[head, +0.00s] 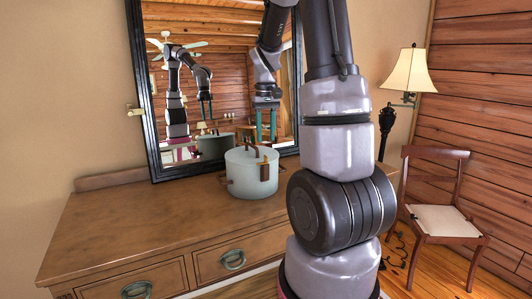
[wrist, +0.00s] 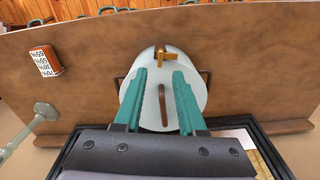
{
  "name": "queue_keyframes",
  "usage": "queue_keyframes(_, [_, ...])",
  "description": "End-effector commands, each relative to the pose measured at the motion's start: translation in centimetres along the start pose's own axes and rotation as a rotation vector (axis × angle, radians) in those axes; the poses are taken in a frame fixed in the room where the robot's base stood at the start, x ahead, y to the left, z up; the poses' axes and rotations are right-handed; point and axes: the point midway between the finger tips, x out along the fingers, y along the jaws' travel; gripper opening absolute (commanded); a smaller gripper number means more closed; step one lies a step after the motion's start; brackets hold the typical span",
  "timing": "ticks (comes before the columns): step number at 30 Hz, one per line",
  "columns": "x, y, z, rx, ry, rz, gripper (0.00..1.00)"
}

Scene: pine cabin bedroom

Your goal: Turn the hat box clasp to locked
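The hat box (head: 243,176) is a pale round box standing upright on the wooden dresser, in front of the mirror. A brown handle (wrist: 162,105) arches over its lid. The clasp (head: 264,170) shows as a brown-gold piece at the lid's edge on the side facing the head camera; the wrist view shows it too (wrist: 164,57). My gripper (head: 266,126) hangs fingers-down above the box, with its teal fingers apart and nothing between them. In the wrist view the fingers (wrist: 160,76) frame the lid, with the clasp beyond their tips. Which way the clasp is turned is unclear.
A black-framed mirror (head: 149,100) leans behind the box. The dresser top (head: 130,215) is clear to the left. An orange-brown object with white lettering (wrist: 46,60) and a pale stemmed object (wrist: 42,112) lie to one side. A chair (head: 440,213) stands at right.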

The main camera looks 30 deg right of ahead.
Motion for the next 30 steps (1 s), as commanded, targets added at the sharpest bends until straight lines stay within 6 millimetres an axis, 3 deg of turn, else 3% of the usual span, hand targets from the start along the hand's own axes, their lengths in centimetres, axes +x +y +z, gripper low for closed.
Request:
queue_keyframes(3, [2.5,0.0,0.1,0.0,-0.005,0.0,0.4])
queue_keyframes(9, [5.4,0.0,0.1,0.001,-0.002,-0.001,0.4])
queue_keyframes(22, [6.6,0.0,0.0,0.001,0.002,-0.001,0.4])
queue_keyframes(23, [6.6,0.0,0.0,0.001,0.002,-0.001,0.36])
queue_keyframes(24, [6.6,0.0,0.0,0.001,0.001,-0.001,0.21])
queue_keyframes(26, [6.6,0.0,0.0,0.001,0.001,-0.001,0.0])
queue_keyframes(30, [6.6,0.0,0.0,0.001,0.002,-0.001,0.0])
